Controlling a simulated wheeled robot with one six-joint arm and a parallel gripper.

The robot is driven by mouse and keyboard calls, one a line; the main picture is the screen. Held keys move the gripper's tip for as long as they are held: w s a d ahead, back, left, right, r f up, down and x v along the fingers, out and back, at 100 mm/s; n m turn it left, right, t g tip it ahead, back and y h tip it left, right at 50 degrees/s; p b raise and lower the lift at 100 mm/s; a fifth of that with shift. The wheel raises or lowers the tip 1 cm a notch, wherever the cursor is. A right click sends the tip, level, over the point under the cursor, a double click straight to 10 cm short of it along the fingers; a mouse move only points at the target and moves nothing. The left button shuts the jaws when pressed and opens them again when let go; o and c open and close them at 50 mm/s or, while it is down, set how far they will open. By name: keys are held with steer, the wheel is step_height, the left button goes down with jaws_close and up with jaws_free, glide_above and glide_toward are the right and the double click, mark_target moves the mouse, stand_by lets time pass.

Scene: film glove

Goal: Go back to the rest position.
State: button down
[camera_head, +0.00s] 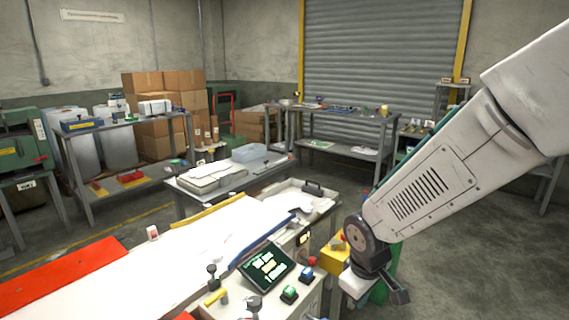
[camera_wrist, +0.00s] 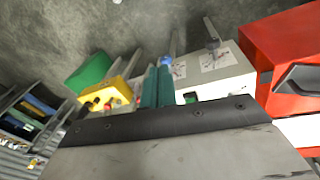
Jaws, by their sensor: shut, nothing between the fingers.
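My gripper (camera_head: 398,292) hangs at the lower end of my white arm at the right of the head view, just right of the control panel. In the wrist view two teal fingers (camera_wrist: 157,86) stand close together past a dark edge, shut with nothing between them. The head view shows the gripper small and partly cut off from clear sight by my wrist. No held object shows in either view.
A control panel (camera_head: 267,268) with buttons stands at the white-topped work table (camera_head: 150,262), close left of my wrist. A yellow box (camera_head: 334,262) is beside my wrist. A grey bench (camera_head: 336,118) stands before the shutter. Open floor (camera_head: 470,240) lies right of my arm.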

steer(key=s+d+r+m, duration=0.4)
steer(key=s+r, duration=0.4)
steer(key=s, duration=0.2)
steer(key=s+d+r+m, duration=0.3)
steer(key=s+d+r, duration=0.3)
steer(key=s+r, duration=0.3)
steer(key=shift+s+m+g+y, duration=0.3)
steer(key=shift+s+m+y, duration=0.1)
steer(key=shift+s, duration=0.5)
stand_by(1.4)
